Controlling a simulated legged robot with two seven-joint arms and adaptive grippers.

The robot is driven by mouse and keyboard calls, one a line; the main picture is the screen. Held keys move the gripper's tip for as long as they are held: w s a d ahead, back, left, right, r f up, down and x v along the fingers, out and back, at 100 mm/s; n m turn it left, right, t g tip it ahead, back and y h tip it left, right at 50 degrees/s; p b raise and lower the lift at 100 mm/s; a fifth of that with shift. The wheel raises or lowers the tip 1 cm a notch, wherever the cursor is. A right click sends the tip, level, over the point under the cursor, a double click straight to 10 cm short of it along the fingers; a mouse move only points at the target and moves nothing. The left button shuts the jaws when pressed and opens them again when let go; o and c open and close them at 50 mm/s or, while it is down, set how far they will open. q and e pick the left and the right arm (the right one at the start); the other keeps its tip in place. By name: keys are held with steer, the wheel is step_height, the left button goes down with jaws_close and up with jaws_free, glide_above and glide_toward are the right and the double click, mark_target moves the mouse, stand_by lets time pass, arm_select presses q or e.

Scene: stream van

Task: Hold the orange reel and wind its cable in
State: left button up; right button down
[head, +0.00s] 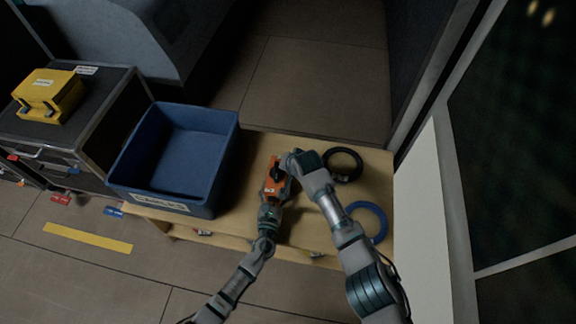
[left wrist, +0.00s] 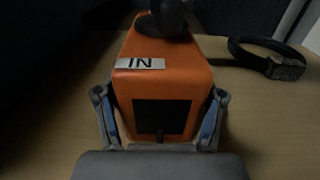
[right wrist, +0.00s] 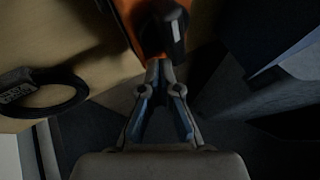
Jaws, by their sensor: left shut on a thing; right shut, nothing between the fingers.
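The orange reel (head: 276,184) stands on the wooden table, with a white label reading "IN" in the left wrist view (left wrist: 140,63). My left gripper (head: 271,194) is shut on the reel's body, one finger on each side. A dark crank knob (right wrist: 174,28) sits on the reel. My right gripper (right wrist: 158,68) is shut and empty, its fingertips close beside the knob; I cannot tell if they touch it. In the head view the right hand (head: 297,160) hides part of the reel. The cable itself cannot be made out.
A blue bin (head: 226,150) labelled for cables stands left of the reel on the table (head: 300,232). A black cable coil (head: 357,158) and a blue cable coil (head: 382,224) lie to the right. A yellow case (head: 48,92) sits on a dark box at far left.

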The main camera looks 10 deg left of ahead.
steer(key=shift+s+d, duration=0.1)
steer(key=shift+s, duration=0.8)
steer(key=s+d+r, duration=0.2)
steer(key=d+r, duration=0.5)
steer(key=d, duration=0.2)
steer(key=g+y, duration=0.1)
steer(key=y, duration=0.3)
glide_toward(279, 172)
step_height(279, 172, down, 2)
steer(key=d, duration=0.2)
step_height(279, 172, down, 3)
steer(key=s+y, duration=0.3)
steer(key=y, duration=0.1)
steer(key=d+f+m+t+y, duration=0.2)
steer(key=d+m+t, duration=0.3)
steer(key=d, duration=0.2)
steer(key=shift+s+a+x, duration=0.3)
steer(key=shift+s+x, duration=0.1)
steer(key=shift+x, duration=1.75)
steer(key=shift+s+a+x, duration=0.25)
steer(key=shift+s+x, duration=0.15)
steer(key=shift+x, duration=1.7)
steer(key=shift+s+a+x, duration=0.3)
steer(key=shift+s+x, duration=0.1)
steer(key=shift+x, duration=1.75)
